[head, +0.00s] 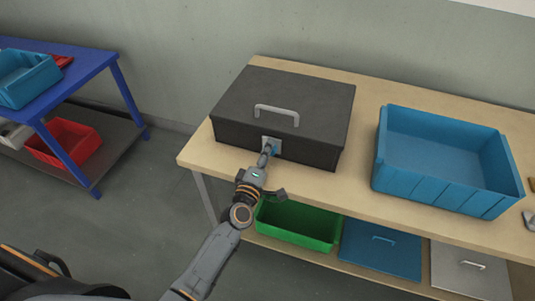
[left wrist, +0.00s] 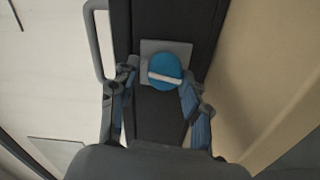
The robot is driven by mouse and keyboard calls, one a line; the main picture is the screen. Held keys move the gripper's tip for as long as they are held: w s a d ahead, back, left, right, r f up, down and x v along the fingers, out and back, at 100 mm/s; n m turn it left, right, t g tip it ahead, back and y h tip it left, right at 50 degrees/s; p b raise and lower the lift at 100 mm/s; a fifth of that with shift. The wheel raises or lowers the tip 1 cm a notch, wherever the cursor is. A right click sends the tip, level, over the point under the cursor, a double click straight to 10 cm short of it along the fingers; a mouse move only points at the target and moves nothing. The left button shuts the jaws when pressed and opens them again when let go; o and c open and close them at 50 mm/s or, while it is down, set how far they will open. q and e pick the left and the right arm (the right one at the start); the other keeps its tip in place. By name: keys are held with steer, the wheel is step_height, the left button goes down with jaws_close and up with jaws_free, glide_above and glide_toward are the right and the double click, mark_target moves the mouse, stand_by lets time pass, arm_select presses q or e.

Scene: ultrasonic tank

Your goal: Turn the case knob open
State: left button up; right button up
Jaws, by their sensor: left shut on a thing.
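The dark grey case (head: 300,100) sits closed on the wooden table, with a light grey handle (head: 276,112) on its lid. On its front face a light plate (head: 266,140) carries the blue knob, which shows clearly in the left wrist view (left wrist: 165,66). A white bar crosses the knob, lying nearly level in that view with its right end slightly lower. My left gripper (head: 268,154) reaches the case front and is shut on the knob, one finger on each side; its fingers also show in the left wrist view (left wrist: 157,88). My right gripper is not in view.
A large blue bin (head: 440,185) stands on the table (head: 360,195) right of the case. Below are a green bin (head: 298,228), a blue lidded box (head: 380,250) and a grey one (head: 470,270). A blue bench (head: 75,80) stands at left, with open floor between.

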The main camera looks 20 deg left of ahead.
arm_select(q)
steer(key=shift+s+a+f+n, duration=0.15)
steer(key=shift+f+n, duration=0.4)
steer(key=shift+n, duration=0.55)
steer(key=o, duration=0.9)
steer(key=shift+o, duration=0.2)
steer(key=shift+r, duration=0.15)
steer(key=s, duration=1.1)
steer(key=shift+s+a, duration=0.25)
steer(key=shift+s, duration=0.15)
